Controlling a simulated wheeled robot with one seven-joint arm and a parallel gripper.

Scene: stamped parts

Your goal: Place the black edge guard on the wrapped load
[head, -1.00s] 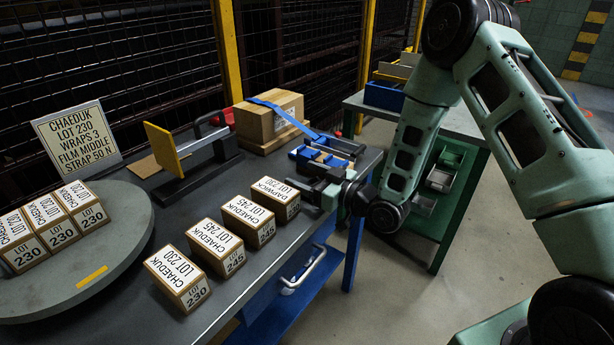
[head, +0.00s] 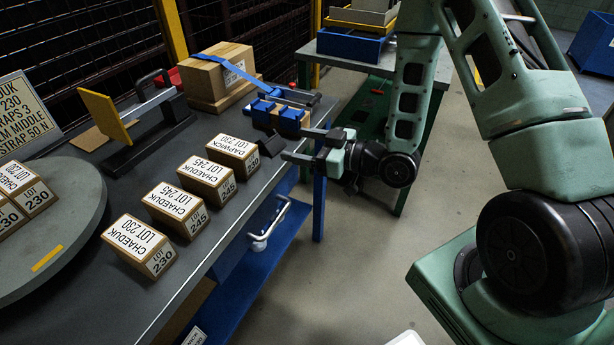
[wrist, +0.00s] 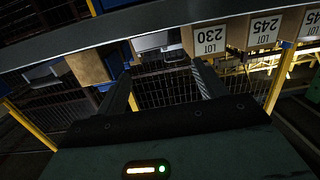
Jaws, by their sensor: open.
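A small black angled piece (head: 272,143), which looks like the black edge guard, stands near the table's front edge. My gripper (head: 292,143) is open and empty, just right of this piece in the head view. In the wrist view my gripper's two fingers (wrist: 165,85) are spread with nothing held between them; I cannot make out the guard there. A carton with a blue strap (head: 222,72) sits on a wooden base at the back of the table. Labelled lot 230 boxes (head: 35,197) stand on the round turntable (head: 70,240) at left. No film wrap is clear on either.
A row of several labelled boxes (head: 172,205) lies along the table's front. A blue-fitted holder (head: 278,115) is behind the black piece. A yellow-plated stand (head: 105,117) and a sign (head: 25,110) stand farther left. A second bench (head: 350,62) with bins is behind.

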